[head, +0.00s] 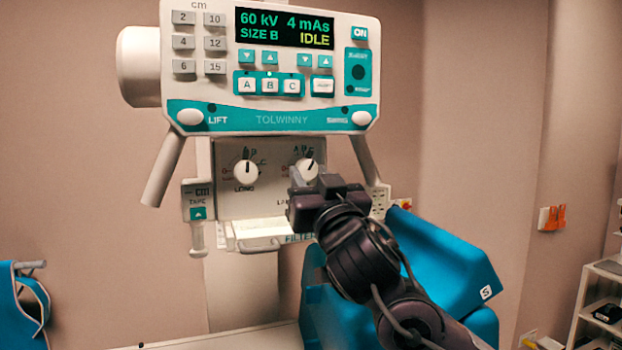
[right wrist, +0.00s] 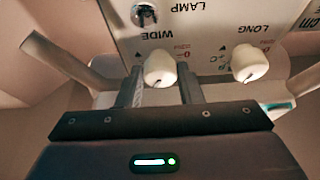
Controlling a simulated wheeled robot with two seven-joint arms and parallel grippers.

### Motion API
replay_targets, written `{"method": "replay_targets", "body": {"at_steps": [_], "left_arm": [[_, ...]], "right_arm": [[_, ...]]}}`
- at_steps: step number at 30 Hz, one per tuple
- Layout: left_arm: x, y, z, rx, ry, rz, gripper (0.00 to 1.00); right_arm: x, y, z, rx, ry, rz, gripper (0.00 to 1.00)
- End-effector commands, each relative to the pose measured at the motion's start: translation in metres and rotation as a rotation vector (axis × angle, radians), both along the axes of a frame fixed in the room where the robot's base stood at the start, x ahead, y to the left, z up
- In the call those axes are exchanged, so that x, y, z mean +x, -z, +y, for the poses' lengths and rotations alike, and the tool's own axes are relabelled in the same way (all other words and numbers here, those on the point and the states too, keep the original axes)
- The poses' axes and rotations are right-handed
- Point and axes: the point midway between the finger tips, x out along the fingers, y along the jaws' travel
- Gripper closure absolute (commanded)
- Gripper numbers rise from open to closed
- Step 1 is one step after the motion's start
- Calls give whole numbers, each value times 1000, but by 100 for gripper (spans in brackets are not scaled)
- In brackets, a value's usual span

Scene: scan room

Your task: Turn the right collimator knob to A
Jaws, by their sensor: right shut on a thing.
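The right collimator knob (head: 307,168) is a round white knob on the pale collimator panel, under a small A, B, C scale. Its dark pointer line leans up and to the right in the head view. My right gripper (head: 303,183) is at this knob and partly covers it from below. In the right wrist view, which is upside down, the same knob (right wrist: 160,68) is marked WIDE and sits between the two fingers of my gripper (right wrist: 159,84), which is shut on it. My left gripper is out of view.
The left knob (head: 245,171), marked LONG, is beside it, with its pointer up. The control console (head: 268,65) above reads SIZE B and IDLE. A slanted handle (head: 163,185) hangs at left. Blue chair-like padding (head: 445,260) stands behind my right arm.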

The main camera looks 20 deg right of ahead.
Motion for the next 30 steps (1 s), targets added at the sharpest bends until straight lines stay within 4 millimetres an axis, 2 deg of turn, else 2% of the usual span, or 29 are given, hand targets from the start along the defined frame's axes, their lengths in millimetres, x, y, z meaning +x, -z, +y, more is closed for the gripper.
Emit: {"method": "replay_targets", "body": {"at_steps": [11,30], "left_arm": [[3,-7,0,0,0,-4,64],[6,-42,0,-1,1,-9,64]], "right_arm": [[0,-1,-1,-86,-1,-3,90],[0,-5,-7,-606,-2,-20,90]]}}
